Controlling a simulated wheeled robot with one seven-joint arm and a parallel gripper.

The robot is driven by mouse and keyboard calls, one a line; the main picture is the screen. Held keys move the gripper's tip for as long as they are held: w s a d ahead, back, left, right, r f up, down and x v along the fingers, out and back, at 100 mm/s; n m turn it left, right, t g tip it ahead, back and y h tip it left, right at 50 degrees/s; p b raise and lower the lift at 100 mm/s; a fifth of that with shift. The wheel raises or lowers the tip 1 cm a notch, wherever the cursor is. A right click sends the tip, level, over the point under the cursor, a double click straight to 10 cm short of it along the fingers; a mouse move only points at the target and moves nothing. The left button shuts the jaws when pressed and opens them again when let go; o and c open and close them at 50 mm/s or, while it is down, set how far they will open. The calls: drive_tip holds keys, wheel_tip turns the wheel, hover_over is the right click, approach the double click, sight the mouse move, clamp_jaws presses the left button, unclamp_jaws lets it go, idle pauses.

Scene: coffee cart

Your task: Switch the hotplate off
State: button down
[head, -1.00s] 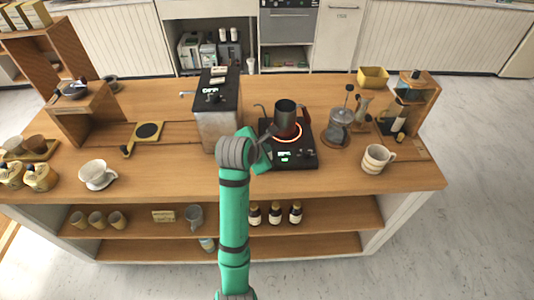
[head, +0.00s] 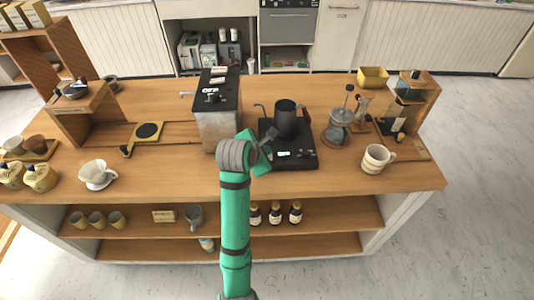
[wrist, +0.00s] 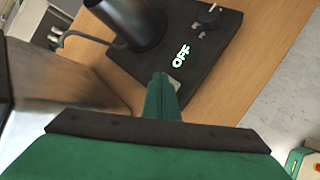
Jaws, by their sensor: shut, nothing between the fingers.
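The hotplate (head: 306,161) is a flat black slab on the wooden counter, with a dark kettle (head: 286,118) standing on it. No red glow shows around the kettle's base. In the wrist view the hotplate (wrist: 150,66) shows a lit "OFF" sign (wrist: 181,56), with a dark knob (wrist: 208,14) beyond it. My gripper (wrist: 162,80) is shut and empty, its tips at the hotplate's near edge beside a small pale button (wrist: 175,88). Whether the tips touch the button, I cannot tell. In the head view my arm's end hides part of the hotplate's left front.
A grey machine (head: 217,125) stands close on the left. A glass press (head: 339,128) and a striped mug (head: 376,158) stand on the right. The counter in front of the hotplate is clear. Bottles (head: 275,215) stand on the shelf below.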

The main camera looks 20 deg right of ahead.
drive_tip(key=shift+r, duration=0.95)
wheel_tip(320, 180, up, 6)
idle(0.6)
idle(0.4)
